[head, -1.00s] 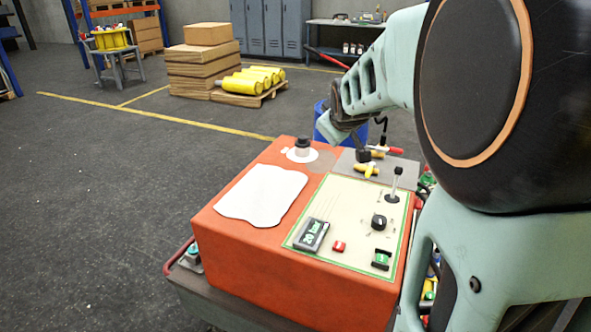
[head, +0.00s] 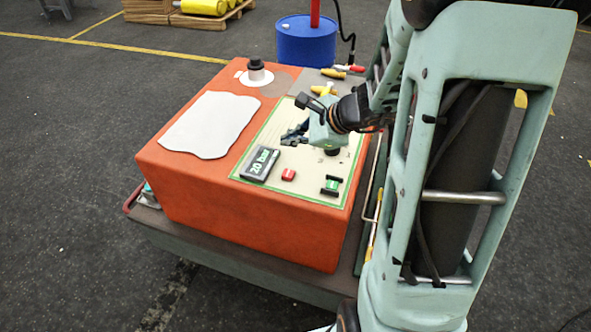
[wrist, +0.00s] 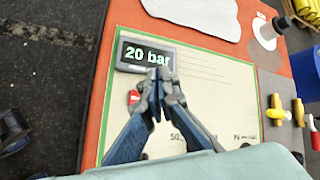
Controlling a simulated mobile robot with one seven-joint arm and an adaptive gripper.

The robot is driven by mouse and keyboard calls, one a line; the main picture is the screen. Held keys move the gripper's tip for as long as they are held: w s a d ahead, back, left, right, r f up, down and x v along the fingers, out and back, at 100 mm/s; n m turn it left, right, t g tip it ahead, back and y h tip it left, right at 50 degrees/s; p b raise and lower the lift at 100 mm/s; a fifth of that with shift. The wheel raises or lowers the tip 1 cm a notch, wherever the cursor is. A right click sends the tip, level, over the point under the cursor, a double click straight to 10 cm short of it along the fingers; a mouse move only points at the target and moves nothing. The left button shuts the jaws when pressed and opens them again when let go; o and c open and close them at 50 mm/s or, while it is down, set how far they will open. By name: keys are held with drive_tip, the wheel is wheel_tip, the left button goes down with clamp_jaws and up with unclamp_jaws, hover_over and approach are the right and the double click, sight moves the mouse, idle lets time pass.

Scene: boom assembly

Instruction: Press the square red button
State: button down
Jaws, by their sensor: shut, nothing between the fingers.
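The square red button (head: 288,174) sits on the cream panel (head: 262,190) of the orange box, right of the "20 bar" display (head: 260,163). In the wrist view the red button (wrist: 133,97) shows just left of my fingers, below the display (wrist: 146,54), partly hidden by a finger. My gripper (head: 287,141) is over the panel, behind the button in the head view. In the wrist view my gripper (wrist: 158,78) has its fingertips together and empty. I cannot tell the exact height above the panel.
A green-and-black switch (head: 331,186) is right of the button. A white sheet (head: 208,124) and a black-capped post (head: 256,70) are on the orange box (head: 225,205). Yellow-handled valves (head: 324,89) stand at the back. A blue drum (head: 306,42) is behind the box.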

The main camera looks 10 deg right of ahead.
drive_tip(key=shift+f, duration=0.15)
drive_tip(key=b, duration=0.6)
hover_over(290, 175)
wheel_tip(290, 175, down, 7)
drive_tip(key=shift+f+b, duration=0.75)
drive_tip(key=shift+b, duration=0.15)
drive_tip(key=shift+f, duration=0.1)
idle(0.6)
drive_tip(key=shift+f+b, duration=0.35)
drive_tip(key=shift+b, duration=0.2)
drive_tip(key=shift+f+b, duration=0.5)
drive_tip(key=shift+b, duration=0.15)
idle(0.5)
drive_tip(key=shift+r, duration=0.15)
drive_tip(key=shift+r+p, duration=0.75)
drive_tip(key=shift+r, duration=0.1)
